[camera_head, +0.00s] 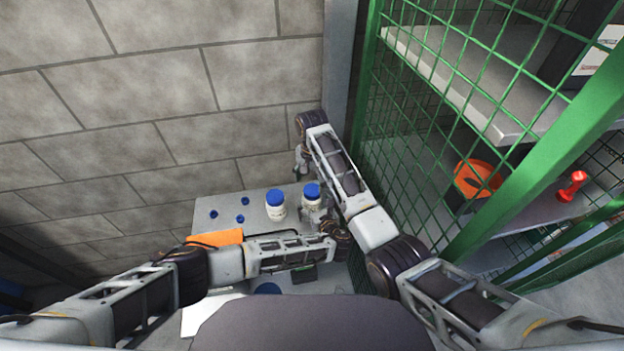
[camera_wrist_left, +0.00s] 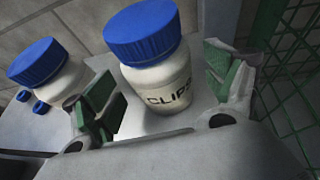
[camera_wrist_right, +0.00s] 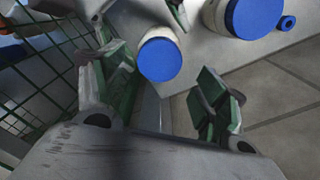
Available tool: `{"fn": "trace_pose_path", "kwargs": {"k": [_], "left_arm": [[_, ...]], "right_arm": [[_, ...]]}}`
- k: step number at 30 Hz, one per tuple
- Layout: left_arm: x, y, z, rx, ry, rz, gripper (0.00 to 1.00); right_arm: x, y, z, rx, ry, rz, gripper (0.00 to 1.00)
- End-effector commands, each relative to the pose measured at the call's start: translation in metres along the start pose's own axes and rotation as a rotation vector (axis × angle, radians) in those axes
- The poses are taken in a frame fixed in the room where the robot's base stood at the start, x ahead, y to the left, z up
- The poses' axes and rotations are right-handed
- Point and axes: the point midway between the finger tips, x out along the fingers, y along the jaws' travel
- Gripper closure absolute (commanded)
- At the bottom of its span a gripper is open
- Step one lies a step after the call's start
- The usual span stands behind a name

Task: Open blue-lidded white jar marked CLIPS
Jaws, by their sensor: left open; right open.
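The white jar marked CLIPS (camera_wrist_left: 168,95) stands upright with its blue lid (camera_wrist_left: 142,32) on. In the head view it is the right-hand jar (camera_head: 312,197) on the grey table. My left gripper (camera_head: 315,213) is open around its body; the left wrist view shows a green-padded finger on each side, and I cannot tell whether they touch it. My right gripper (camera_wrist_right: 165,90) is open and empty above the jar. The right wrist view shows the blue lid (camera_wrist_right: 160,60) from above, beyond and between its fingers. In the head view the right arm partly hides its gripper (camera_head: 300,167).
A second blue-lidded white jar (camera_head: 276,208) stands just left. Several small blue pieces (camera_head: 241,219) lie on the table (camera_head: 232,203) farther left, near an orange object (camera_head: 214,239). A block wall (camera_head: 150,130) is behind; a green mesh cage (camera_head: 440,110) stands at right.

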Motion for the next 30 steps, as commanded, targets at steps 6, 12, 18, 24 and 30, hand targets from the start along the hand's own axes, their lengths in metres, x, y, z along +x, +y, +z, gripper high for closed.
{"fn": "trace_pose_path", "kwargs": {"k": [6, 12, 18, 24, 30], "left_arm": [[-0.024, 0.000, -0.001, 0.000, 0.002, -0.002, 0.14], [-0.048, 0.000, 0.000, -0.001, 0.001, -0.001, 0.14], [-0.073, 0.000, -0.001, -0.001, 0.002, -0.001, 0.14], [-0.091, 0.000, 0.000, 0.000, 0.001, 0.000, 0.14], [-0.097, 0.000, 0.000, 0.000, 0.001, 0.001, 0.14]], "right_arm": [[0.000, 0.000, 0.000, 0.000, 0.000, 0.000, 0.27], [0.000, 0.000, 0.000, 0.000, 0.000, 0.000, 0.27], [0.000, 0.000, 0.000, 0.000, 0.000, 0.000, 0.27], [0.000, 0.000, 0.000, 0.000, 0.000, 0.000, 0.27], [0.000, 0.000, 0.000, 0.000, 0.000, 0.000, 0.27]]}}
